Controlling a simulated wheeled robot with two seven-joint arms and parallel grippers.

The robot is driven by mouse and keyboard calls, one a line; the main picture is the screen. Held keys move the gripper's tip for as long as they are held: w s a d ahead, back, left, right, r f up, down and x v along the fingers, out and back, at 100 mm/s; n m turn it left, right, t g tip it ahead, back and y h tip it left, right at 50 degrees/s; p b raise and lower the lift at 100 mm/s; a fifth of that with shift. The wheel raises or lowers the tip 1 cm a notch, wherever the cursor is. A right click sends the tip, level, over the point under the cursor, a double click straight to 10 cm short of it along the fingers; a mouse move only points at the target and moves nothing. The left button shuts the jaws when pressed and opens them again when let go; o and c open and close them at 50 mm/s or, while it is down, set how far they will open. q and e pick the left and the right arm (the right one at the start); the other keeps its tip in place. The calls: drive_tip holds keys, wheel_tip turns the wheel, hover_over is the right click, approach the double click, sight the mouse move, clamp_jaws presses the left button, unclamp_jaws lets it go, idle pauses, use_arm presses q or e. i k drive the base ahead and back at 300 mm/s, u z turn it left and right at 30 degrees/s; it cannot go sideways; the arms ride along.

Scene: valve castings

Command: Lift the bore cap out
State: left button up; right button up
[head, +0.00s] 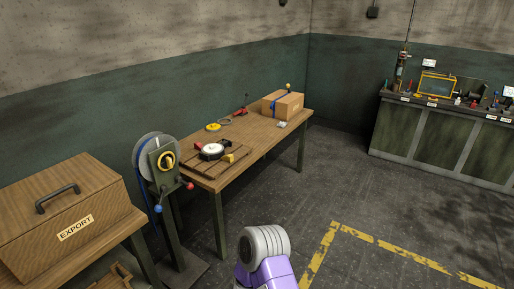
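A round casting with a pale top (212,149) sits on a slatted wooden base on the wooden workbench (262,139). Red and yellow pieces lie close around it. The pale disc on top may be the bore cap, but it is too small to tell. A yellow ring (213,127) lies on the bench behind the casting. Neither gripper shows. A grey and purple part of my own arm shows at the bottom centre, apart from the bench.
A strap reel on a green stand (160,170) stands at the bench's near left corner. A wooden EXPORT box (62,212) is at left. A cardboard box with blue strap (283,104) sits at the bench's far end. Floor right of the bench is clear.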

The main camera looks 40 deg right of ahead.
sight(213, 148)
drive_tip(key=z, duration=0.75)
drive_tip(key=k, duration=0.35)
drive_tip(key=z, duration=1.6)
drive_tip(key=i, duration=4)
drive_tip(key=u, duration=1.45)
drive_tip(key=i, duration=1.25)
drive_tip(key=u, duration=1.2)
